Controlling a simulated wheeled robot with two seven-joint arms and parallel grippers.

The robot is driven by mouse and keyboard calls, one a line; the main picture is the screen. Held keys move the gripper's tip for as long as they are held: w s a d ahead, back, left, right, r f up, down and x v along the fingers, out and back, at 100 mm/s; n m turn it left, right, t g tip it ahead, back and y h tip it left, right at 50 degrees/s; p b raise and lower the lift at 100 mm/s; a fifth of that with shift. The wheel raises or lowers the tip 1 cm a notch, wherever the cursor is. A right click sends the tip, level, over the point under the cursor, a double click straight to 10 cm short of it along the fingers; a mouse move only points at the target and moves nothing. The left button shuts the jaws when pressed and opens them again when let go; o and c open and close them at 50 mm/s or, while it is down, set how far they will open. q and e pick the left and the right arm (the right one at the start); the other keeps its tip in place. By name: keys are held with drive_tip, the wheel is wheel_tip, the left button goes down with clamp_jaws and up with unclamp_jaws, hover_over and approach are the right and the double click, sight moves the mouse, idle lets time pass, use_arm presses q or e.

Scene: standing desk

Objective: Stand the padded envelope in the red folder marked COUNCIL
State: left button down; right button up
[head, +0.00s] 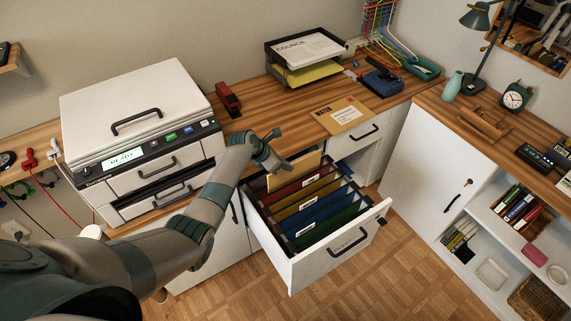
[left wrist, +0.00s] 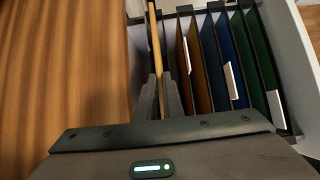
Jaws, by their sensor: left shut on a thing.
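My left gripper (head: 283,166) is shut on a flat tan envelope (head: 304,167), held upright over the back of the open drawer (head: 335,255). In the left wrist view the envelope (left wrist: 155,42) is edge-on between the fingers (left wrist: 160,92), left of the colored folders. The red folder (head: 293,191) hangs near the back of the drawer, just in front of the envelope; it also shows in the left wrist view (left wrist: 183,72). The folder tabs are too small to read. The envelope's lower edge is hidden, so I cannot tell whether it is inside a folder. My right gripper is not in view.
Yellow (head: 300,207), blue (head: 318,216) and green (head: 330,228) folders hang in front of the red one. A labelled tan envelope (head: 352,115) lies on the desk behind the drawer. A letter tray (head: 285,72) holds a sheet reading COUNCIL. A printer (head: 135,110) stands left.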

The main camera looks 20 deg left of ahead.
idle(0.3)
use_arm(q)
drive_tip(key=c, duration=1.8)
unclamp_jaws()
drive_tip(key=shift+v, duration=0.8)
drive_tip(key=v, duration=1.5)
drive_tip(key=shift+s+a+r+b, duration=0.1)
drive_tip(key=shift+s+r+b, duration=0.2)
drive_tip(key=shift+b, duration=0.1)
drive_tip(key=shift+f, duration=0.1)
